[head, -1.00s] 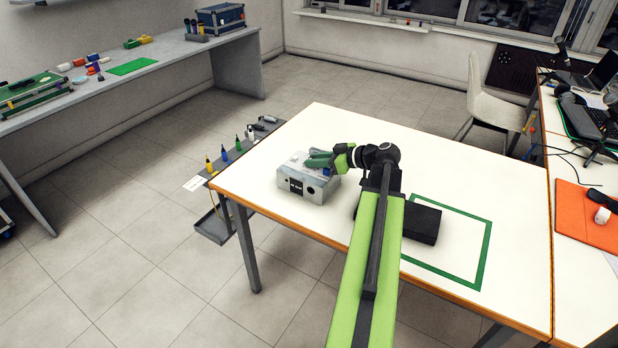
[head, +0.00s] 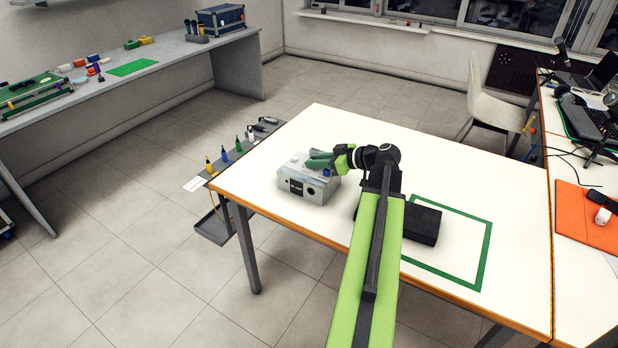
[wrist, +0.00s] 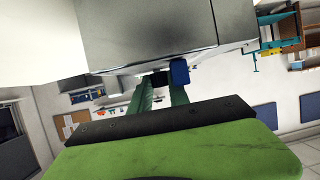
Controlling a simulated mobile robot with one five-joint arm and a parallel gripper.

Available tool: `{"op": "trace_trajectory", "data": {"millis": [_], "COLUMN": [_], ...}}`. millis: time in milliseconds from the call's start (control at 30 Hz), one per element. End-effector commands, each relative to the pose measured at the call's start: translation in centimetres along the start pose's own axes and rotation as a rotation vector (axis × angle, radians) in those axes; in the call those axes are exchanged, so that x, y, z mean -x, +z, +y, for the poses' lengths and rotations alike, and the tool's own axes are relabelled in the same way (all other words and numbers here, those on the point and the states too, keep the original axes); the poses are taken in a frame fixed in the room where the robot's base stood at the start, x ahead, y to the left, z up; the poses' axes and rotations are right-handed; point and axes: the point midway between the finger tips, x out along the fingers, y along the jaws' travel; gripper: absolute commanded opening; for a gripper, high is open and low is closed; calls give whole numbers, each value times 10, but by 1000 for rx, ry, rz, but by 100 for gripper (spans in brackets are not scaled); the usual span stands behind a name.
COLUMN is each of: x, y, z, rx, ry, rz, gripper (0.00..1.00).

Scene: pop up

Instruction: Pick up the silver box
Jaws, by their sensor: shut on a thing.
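The silver box (head: 309,184) sits near the left edge of the white table (head: 450,170) in the head view. It has a dark label on its front face. My gripper (head: 320,160) is at the top of the box, with its green fingers reaching over it from the right. In the wrist view, the box's grey side (wrist: 150,35) fills the upper middle, and the green fingers (wrist: 160,95) show below it with a small blue part (wrist: 180,71) on the box between them. The gripper is shut on the box; the exact contact is partly hidden.
A black block (head: 422,223) lies right of my arm, overlapping a green outlined rectangle (head: 485,250) on the table. A low grey shelf with small bottles (head: 238,144) stands beyond the table's left edge. The table's far middle is clear.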

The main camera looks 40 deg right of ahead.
Motion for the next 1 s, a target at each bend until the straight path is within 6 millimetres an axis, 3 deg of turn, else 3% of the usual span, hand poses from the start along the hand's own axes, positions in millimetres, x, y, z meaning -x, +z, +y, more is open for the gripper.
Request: {"op": "trace_trajectory", "data": {"millis": [700, 1000], "x": [1, 12], "y": [-2, -31], "z": [0, 0], "rx": [0, 0], "ry": [0, 0], "rz": [1, 1], "gripper": [0, 0]}}
